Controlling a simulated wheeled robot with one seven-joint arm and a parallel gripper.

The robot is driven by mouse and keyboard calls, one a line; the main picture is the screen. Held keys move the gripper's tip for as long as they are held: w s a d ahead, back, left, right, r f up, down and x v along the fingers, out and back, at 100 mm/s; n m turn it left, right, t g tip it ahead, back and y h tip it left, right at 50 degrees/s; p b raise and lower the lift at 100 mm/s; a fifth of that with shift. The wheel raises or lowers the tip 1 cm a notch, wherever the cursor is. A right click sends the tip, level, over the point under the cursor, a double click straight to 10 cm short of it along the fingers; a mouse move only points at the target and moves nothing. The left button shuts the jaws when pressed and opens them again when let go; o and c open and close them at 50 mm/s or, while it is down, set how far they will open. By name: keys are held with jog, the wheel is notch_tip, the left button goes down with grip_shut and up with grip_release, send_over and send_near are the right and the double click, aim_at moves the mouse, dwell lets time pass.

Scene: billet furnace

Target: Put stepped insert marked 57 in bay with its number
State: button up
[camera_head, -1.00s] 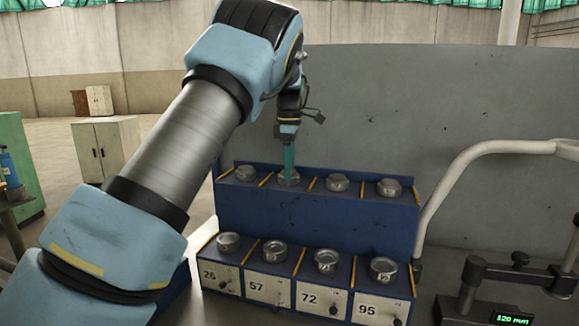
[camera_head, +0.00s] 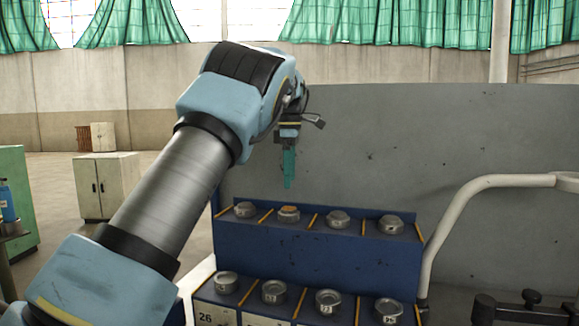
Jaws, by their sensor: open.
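My gripper (camera_head: 289,183), with teal fingers, hangs pointing down above the upper row of the blue rack. It is open and appears empty, a little above the second upper insert (camera_head: 289,214), which has a brownish top. Other grey metal inserts sit in the upper row: the first (camera_head: 245,210), third (camera_head: 338,219) and fourth (camera_head: 390,225). No number is readable on them. In the lower row, round metal pieces stand in numbered bays. The second lower piece (camera_head: 273,292) is in the bay whose plate reads 57 in the earlier frame; that plate is now mostly cut off.
The blue rack (camera_head: 310,255) has orange dividers between bays. A grey panel (camera_head: 400,140) stands behind it. A pale bent tube (camera_head: 480,185) rises at the right, near a dark device (camera_head: 515,305). A cabinet (camera_head: 105,187) stands far left.

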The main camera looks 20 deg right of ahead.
jog(key=w+a+m, duration=0.1)
jog(key=w+a, duration=0.3)
jog(key=a, duration=0.8)
jog(key=s+a+f+m, duration=0.1)
jog(key=a+f+m, duration=0.1)
jog(key=a+f, duration=0.3)
jog(key=s+a+f+m, duration=0.2)
jog(key=a+f, duration=0.1)
jog(key=a, duration=0.4)
jog(key=s+a+f+m, duration=0.4)
jog(key=s+a, duration=0.3)
jog(key=s, duration=0.3)
jog(key=s+a+f+m+t, duration=0.1)
jog(key=s+a+f+m, duration=0.3)
jog(key=s+a+f, duration=0.3)
jog(key=s, duration=0.3)
jog(key=shift+a+f+t, duration=0.2)
jog(key=shift+a+t, duration=0.05)
jog(key=shift+t, duration=0.05)
